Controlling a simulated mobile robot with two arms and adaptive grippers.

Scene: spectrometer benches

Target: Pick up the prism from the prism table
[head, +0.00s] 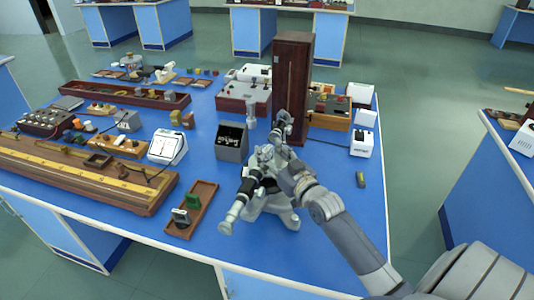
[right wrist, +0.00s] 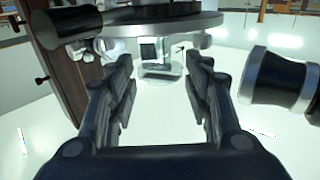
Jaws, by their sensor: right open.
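The metal spectrometer (head: 262,205) stands near the front edge of the blue bench, its tubes pointing to the near left and far right. My right gripper (head: 268,160) is at its middle. In the right wrist view, which looks upside down, the round prism table (right wrist: 165,28) crosses the top. The clear glass prism (right wrist: 160,71) shows against it, between the two spread fingers of my open right gripper (right wrist: 161,80). Gaps show on both sides, so the fingers look apart from the prism. In the head view my gripper and the spectrometer hide the prism. My left gripper is not in view.
A tall dark wooden cabinet (head: 292,75) stands just behind the spectrometer. In the right wrist view, a dark tube (right wrist: 66,27) and an eyepiece tube (right wrist: 278,80) flank the fingers.

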